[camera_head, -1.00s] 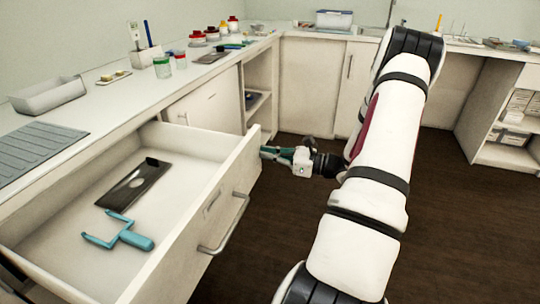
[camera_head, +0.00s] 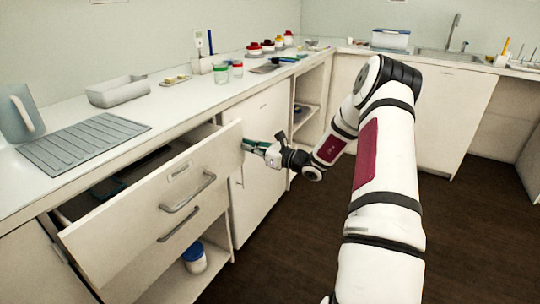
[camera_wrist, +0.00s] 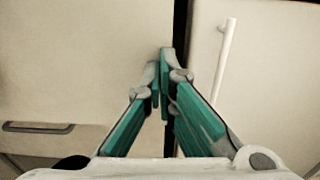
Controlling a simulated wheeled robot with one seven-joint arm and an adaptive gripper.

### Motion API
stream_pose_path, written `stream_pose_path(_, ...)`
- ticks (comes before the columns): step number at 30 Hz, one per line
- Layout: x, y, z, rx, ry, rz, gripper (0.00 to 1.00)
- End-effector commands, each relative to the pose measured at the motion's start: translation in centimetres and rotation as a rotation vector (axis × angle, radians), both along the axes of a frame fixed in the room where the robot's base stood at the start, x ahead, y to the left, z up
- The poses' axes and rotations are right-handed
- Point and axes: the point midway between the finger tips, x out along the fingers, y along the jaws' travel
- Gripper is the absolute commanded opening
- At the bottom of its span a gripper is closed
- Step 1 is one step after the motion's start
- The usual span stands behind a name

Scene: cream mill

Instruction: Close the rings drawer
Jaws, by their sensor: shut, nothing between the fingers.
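The open drawer (camera_head: 140,225) is a white drawer under the counter, with a bar handle (camera_head: 187,194) and a label holder on its front. It stands partly out, its front slanting across the head view. A teal tool and a dark flat plate inside are mostly hidden in shadow. My gripper (camera_head: 246,146) is shut and empty at the right end of the drawer front. In the wrist view its teal fingers (camera_wrist: 164,62) come together against the pale panel; I cannot tell whether they touch it.
Another drawer handle (camera_head: 180,224) shows below. A cupboard door (camera_head: 262,140) is to the right, its bar handle in the wrist view (camera_wrist: 223,62). The counter holds a grey ribbed mat (camera_head: 83,141), a jug (camera_head: 18,112), a tray (camera_head: 118,90) and jars. Dark floor is clear.

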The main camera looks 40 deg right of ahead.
Motion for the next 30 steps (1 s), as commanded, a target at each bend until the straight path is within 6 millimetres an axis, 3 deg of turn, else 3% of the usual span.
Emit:
stream_pose_path(6,4.9,1.9,-0.2,0.000,-0.001,0.002,0.00)
stream_pose_path(12,7.9,2.9,-0.1,0.001,-0.001,0.001,0.00)
stream_pose_path(19,9.5,3.4,-0.1,0.000,0.000,0.000,0.00)
stream_pose_path(30,10.0,3.6,0.1,0.001,-0.002,0.000,0.00)
